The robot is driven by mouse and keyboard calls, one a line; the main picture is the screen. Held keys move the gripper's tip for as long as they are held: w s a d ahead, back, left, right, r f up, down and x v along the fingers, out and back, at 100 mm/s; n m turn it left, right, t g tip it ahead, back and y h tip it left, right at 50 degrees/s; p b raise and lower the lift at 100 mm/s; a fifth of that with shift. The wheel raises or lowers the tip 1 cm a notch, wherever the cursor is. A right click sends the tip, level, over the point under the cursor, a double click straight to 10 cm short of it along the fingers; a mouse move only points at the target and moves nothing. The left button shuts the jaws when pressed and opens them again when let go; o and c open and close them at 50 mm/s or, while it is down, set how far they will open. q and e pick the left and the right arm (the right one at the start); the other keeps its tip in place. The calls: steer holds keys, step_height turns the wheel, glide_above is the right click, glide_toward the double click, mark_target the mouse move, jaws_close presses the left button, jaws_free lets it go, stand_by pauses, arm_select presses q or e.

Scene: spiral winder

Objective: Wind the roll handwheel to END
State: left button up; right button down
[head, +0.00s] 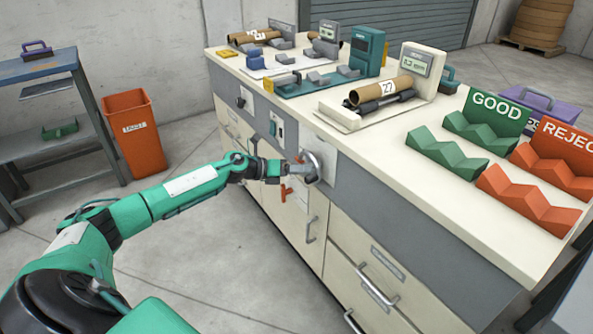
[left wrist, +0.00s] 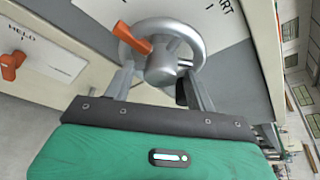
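The silver roll handwheel (head: 313,168) is on the front face of the long bench, and my left gripper (head: 296,178) is right at it. In the left wrist view the handwheel (left wrist: 196,48) has a round rim, a silver hub and an orange part (left wrist: 130,38) at its upper left. My left gripper's fingers (left wrist: 160,85) are spread apart, one on each side of the hub. I cannot tell whether their tips touch the rim. The plate behind the wheel (left wrist: 215,18) shows letters ending in "ART"; no END mark is readable. My right gripper is not in view.
An orange lever (left wrist: 12,65) on a plate reading "HELD" or similar is left of the wheel. Drawer handles (head: 375,285) stick out below. The bench top (head: 400,145) carries tubes, fixtures and green and orange GOOD and REJECT racks.

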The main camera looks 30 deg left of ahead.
arm_select(q)
steer(key=v, duration=1.4)
stand_by(0.9)
steer(key=shift+d+f, duration=0.1)
steer(key=shift+f, duration=0.05)
stand_by(0.5)
